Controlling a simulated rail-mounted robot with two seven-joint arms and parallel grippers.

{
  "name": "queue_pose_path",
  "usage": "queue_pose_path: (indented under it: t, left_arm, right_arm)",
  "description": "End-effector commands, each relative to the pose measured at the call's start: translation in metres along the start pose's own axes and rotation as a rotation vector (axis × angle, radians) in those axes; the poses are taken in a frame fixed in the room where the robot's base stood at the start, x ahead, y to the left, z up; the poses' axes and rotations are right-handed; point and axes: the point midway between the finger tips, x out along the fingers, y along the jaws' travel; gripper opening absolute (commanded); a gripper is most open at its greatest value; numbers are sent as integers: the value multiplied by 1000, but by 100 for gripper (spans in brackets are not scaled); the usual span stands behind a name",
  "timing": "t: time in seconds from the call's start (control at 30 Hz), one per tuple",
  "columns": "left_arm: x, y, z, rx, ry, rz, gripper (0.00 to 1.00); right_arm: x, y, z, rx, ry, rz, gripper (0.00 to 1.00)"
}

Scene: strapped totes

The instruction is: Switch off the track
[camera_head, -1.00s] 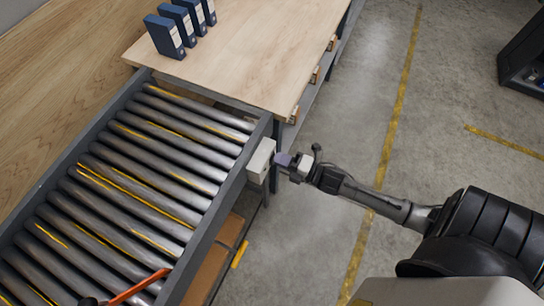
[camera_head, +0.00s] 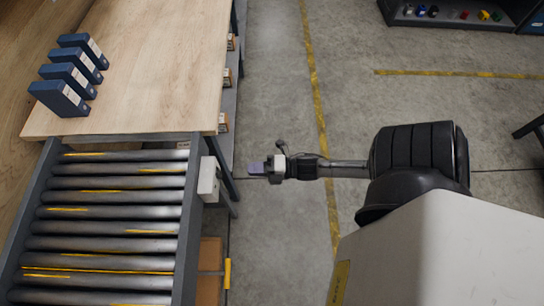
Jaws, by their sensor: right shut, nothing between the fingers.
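The track is a roller conveyor (camera_head: 110,228) with grey rollers and yellow marks at the lower left. A small white box (camera_head: 208,179) is fixed to its right side rail near the table end. Its face turned away from the camera is hidden, so I cannot tell the state of any switch. My right gripper (camera_head: 257,168) is shut and empty. It is to the right of the white box with a clear gap between them. My left gripper is not in view.
A wooden table (camera_head: 160,70) with several blue binders (camera_head: 62,97) adjoins the conveyor's far end. Grey floor with yellow lines (camera_head: 318,100) is free to the right. A dark shelf (camera_head: 460,20) with small coloured items stands at the far right.

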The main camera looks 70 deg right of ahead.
Motion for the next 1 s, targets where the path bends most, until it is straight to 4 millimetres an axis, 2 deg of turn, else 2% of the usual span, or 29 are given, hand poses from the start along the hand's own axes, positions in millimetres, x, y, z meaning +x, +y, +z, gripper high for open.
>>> queue_pose_path:
  t: [0.03,0.2,0.4,1.0]
  left_arm:
    - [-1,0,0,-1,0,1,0]
    - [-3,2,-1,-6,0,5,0]
    - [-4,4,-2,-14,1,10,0]
    - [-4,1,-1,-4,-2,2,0]
  right_arm:
    - [-10,1,0,1,-1,-2,0]
    - [-34,4,0,1,-1,-1,0]
    - [-48,5,0,1,-1,0,0]
    - [-52,6,0,0,0,1,0]
